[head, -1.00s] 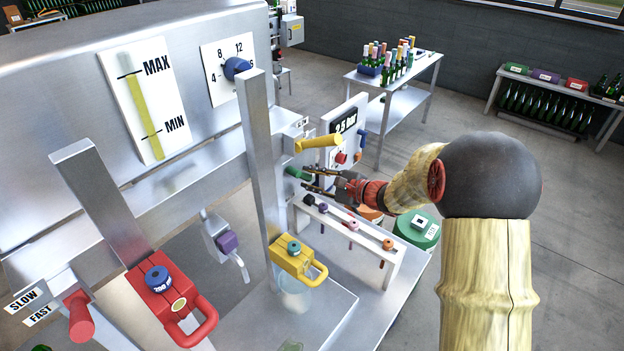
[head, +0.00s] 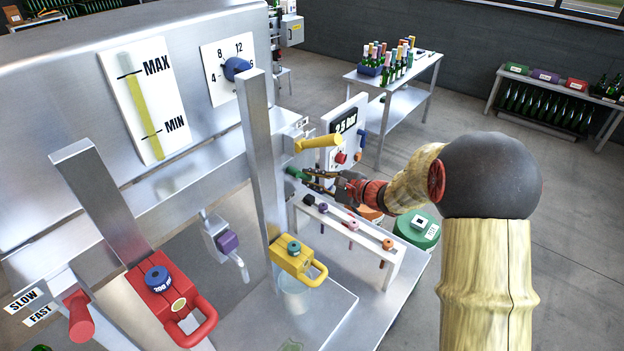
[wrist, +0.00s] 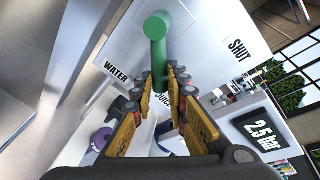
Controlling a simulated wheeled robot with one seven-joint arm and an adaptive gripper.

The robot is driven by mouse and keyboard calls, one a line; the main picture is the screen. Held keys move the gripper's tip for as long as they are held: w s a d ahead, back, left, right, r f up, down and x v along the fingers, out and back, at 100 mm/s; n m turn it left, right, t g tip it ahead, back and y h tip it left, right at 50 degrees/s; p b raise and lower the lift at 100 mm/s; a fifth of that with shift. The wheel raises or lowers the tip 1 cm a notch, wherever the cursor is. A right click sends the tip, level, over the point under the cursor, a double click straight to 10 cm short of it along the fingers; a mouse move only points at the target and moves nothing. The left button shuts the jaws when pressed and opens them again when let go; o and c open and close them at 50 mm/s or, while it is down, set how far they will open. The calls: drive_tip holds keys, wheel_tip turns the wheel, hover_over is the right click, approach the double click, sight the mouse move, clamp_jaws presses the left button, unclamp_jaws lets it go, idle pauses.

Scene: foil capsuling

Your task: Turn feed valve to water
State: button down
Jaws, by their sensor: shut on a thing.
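The feed valve's green handle (wrist: 158,55) shows in the wrist view, its round hub at the top and its lever running down toward the JUICE label (wrist: 163,100). The WATER label (wrist: 116,71) is to its left and the SHUT label (wrist: 238,50) to its right. My gripper (wrist: 164,80) is shut on the lower end of the lever, a finger on each side. In the head view the green handle (head: 296,173) is small, and my gripper (head: 308,180) reaches it from the right. The fingers hide part of the lever's end.
A yellow handle (head: 318,143) sticks out just above the valve. A white panel reading 2.5 bar (head: 346,130) stands behind. A low white rack (head: 345,232) with small coloured parts is below. A steel upright (head: 258,160) is close on the left.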

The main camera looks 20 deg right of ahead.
drive_tip(key=shift+f, duration=0.1)
drive_tip(key=m+p, duration=0.1)
drive_tip(key=s+a+f+m+y, duration=0.1)
drive_tip(key=shift+m+g+p, duration=0.3)
drive_tip(key=shift+m+p, duration=0.05)
drive_tip(key=shift+m, duration=0.05)
drive_tip(key=shift+s+a+f+m+g+y+p, duration=0.15)
drive_tip(key=shift+s+a+m+y+p, duration=0.1)
drive_tip(key=shift+a+m+y+p, duration=0.35)
drive_tip(key=shift+s+a+f+m+g+y+p, duration=0.1)
drive_tip(key=shift+s+a+f+m+p, duration=0.2)
drive_tip(key=shift+m, duration=0.5)
drive_tip(key=shift+s+a+m+g+y+p, duration=0.15)
drive_tip(key=shift+a+m+y+p, duration=0.15)
drive_tip(key=shift+m+p, duration=0.35)
drive_tip(key=c, duration=1.8)
unclamp_jaws()
drive_tip(key=shift+o, duration=0.2)
drive_tip(key=v, duration=1.2)
